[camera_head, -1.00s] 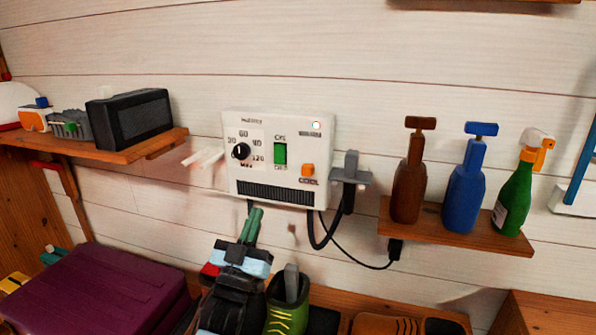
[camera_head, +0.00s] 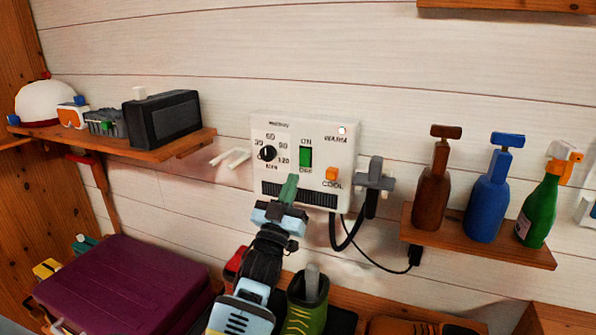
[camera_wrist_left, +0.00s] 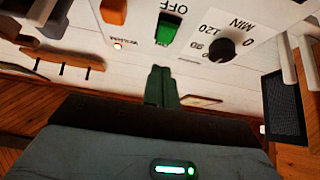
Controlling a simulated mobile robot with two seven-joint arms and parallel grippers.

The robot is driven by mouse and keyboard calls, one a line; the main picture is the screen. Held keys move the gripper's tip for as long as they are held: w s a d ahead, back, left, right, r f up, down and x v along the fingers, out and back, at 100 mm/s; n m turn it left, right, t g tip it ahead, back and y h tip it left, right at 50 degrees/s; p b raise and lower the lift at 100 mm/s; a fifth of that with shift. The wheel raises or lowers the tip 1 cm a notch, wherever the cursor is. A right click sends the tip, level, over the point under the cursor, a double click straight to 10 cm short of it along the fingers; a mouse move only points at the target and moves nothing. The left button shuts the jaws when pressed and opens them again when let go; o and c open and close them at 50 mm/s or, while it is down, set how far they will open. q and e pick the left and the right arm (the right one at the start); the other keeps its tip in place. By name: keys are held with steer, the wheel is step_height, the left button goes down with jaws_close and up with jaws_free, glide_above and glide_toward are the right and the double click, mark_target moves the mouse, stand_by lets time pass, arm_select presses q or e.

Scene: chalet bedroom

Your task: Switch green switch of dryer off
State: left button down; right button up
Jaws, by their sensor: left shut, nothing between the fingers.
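The white wall dryer (camera_head: 270,128) hangs on the plank wall in the middle of the head view. Its green switch (camera_head: 305,157) sits mid-panel between an ON label above and an OFF label below. The switch also shows at the top of the left wrist view (camera_wrist_left: 168,30). My left gripper (camera_head: 288,188) has its green fingers shut and empty, pointing up just below and left of the switch. The closed fingertips also show in the left wrist view (camera_wrist_left: 160,78), apart from the switch. My right gripper is out of view.
A black dial (camera_head: 267,153) and an orange COOL button (camera_head: 331,174) flank the switch. A grey nozzle on a hose (camera_head: 375,178) hangs at the dryer's right. Bottles stand on the right shelf (camera_head: 480,240); a purple case (camera_head: 120,285) and green boot (camera_head: 306,305) are below.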

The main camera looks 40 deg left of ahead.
mark_target(305, 159)
arm_select(q)
steer(key=w, duration=0.3)
steer(key=w+a, duration=0.1)
steer(key=w, duration=0.1)
steer(key=shift+a+r, duration=0.1)
steer(key=shift+r, duration=0.2)
steer(key=shift+w, duration=0.15)
